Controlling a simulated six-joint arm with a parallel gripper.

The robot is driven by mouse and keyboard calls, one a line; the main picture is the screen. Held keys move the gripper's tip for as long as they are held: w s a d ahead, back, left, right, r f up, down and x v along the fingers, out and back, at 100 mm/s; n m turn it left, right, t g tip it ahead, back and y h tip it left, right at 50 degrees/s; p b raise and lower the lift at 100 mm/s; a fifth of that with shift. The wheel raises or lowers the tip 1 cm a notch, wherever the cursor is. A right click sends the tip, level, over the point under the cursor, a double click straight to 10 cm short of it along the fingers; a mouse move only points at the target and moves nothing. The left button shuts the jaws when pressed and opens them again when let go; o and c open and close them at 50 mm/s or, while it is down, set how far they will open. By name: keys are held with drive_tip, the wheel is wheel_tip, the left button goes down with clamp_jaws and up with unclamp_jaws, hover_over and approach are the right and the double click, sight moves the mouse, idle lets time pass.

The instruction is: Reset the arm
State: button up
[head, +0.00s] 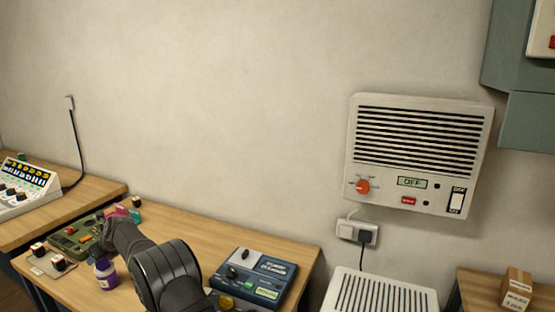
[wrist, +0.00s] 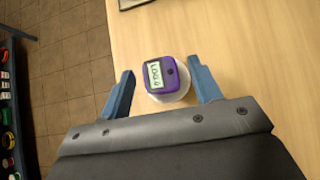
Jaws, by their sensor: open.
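My gripper (wrist: 165,92) is open in the wrist view, with its two blue fingers apart. A small purple device with a pale display (wrist: 160,75) sits on a round white base between and slightly beyond the fingertips, and I see no finger touching it. In the head view my dark arm reaches over the wooden table (head: 190,230) at lower left. A purple container with a white label (head: 104,275) stands beside the arm there. The gripper's fingers cannot be made out in the head view.
A green device (head: 75,238) and a grey box with knobs (head: 48,262) lie left of my arm. A dark blue device (head: 255,276) stands to its right. A wall unit (head: 418,150) reads OFF. A small carton (head: 516,289) sits at far right.

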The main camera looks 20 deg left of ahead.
drive_tip(key=shift+x, duration=1.8)
drive_tip(key=shift+d, duration=0.1)
